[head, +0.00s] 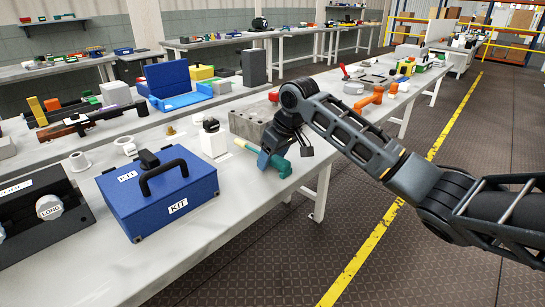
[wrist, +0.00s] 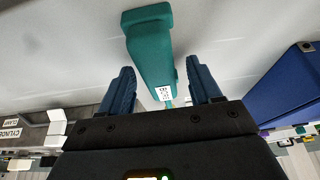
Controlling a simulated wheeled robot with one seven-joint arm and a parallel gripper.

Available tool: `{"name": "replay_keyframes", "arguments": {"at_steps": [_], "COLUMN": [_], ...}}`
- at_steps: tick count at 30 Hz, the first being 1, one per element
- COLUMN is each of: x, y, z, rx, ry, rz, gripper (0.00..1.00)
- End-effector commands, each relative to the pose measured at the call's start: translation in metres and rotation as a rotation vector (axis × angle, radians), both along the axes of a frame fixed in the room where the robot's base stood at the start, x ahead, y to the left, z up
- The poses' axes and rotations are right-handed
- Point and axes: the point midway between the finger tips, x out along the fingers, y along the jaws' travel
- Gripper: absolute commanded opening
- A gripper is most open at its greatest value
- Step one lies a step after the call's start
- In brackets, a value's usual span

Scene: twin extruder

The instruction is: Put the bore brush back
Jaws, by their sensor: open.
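The bore brush appears to be the green-handled tool (head: 281,163) at the front edge of the workbench, with a pale yellowish part (head: 243,145) at its left end. In the wrist view its green handle (wrist: 150,45) carries a small white label, too small to read surely. My gripper (head: 264,160) is at the handle in the head view and partly covers it. In the wrist view my gripper (wrist: 161,78) has its two blue fingers apart, one on each side of the handle, with gaps showing.
A blue KIT case (head: 160,200) with a black handle stands left of the tool. A white bottle (head: 213,140) and a grey block with holes (head: 252,121) stand behind it. A black box with a LONG knob (head: 45,225) is at far left. The front bench strip (head: 240,195) is clear.

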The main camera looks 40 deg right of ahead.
Motion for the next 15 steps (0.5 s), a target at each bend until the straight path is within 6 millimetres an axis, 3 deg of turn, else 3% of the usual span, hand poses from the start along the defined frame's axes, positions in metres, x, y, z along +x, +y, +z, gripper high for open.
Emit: {"name": "replay_keyframes", "arguments": {"at_steps": [5,15], "x": [-0.003,-0.028], "y": [-0.001,-0.001], "z": [0.012,0.074], "rx": [-0.001,0.000], "ry": [-0.002,-0.003], "rz": [0.000,0.001], "gripper": [0.63,0.63]}}
